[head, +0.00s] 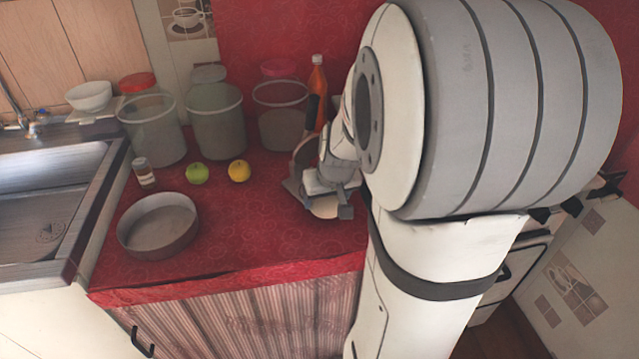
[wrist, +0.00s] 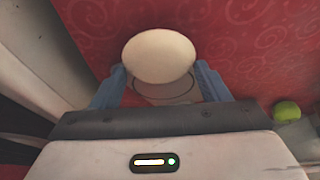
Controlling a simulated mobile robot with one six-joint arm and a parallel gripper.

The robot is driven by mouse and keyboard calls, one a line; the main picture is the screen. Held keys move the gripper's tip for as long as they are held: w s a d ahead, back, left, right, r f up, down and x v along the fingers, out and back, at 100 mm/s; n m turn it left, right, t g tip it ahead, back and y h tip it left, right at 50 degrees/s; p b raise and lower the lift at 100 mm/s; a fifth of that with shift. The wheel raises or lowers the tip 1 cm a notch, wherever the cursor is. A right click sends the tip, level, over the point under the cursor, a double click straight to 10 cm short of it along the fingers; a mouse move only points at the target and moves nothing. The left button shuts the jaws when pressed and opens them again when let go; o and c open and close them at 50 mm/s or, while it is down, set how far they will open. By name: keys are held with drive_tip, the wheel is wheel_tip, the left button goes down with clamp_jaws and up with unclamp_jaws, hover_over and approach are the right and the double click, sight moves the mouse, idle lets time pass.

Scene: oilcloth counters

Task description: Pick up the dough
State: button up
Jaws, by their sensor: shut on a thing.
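The dough (wrist: 158,54) is a pale cream, rounded lump between the two blue-grey fingers of my gripper (wrist: 160,70) in the wrist view. My gripper is shut on it, with one finger at each side. In the head view, my gripper (head: 328,190) is low over the red counter, right of the fruit. A pale rounded shape shows below it there, partly hidden by my gripper. In the wrist view, a light surface with a curved outline shows just below the dough; I cannot tell whether the dough touches it.
On the red counter (head: 240,225) stand a round metal pan (head: 158,228), a green apple (head: 197,174), a yellow fruit (head: 239,171), a small shaker (head: 144,173) and several large containers. An orange bottle (head: 317,93) is behind my gripper. A sink (head: 45,210) is at left. The counter's front middle is clear.

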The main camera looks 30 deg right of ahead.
drive_tip(key=s, duration=0.3)
drive_tip(key=s+a+b, duration=0.1)
drive_tip(key=s, duration=0.5)
drive_tip(key=shift+s+a+f+b, duration=0.2)
drive_tip(key=shift+a+f+b, duration=0.05)
drive_tip(key=shift+a+b, duration=0.15)
drive_tip(key=shift+s+a+r+b, duration=0.15)
drive_tip(key=shift+s+b, duration=0.6)
drive_tip(key=shift+b, duration=0.05)
drive_tip(key=shift+s+r, duration=0.1)
drive_tip(key=shift+s, duration=0.1)
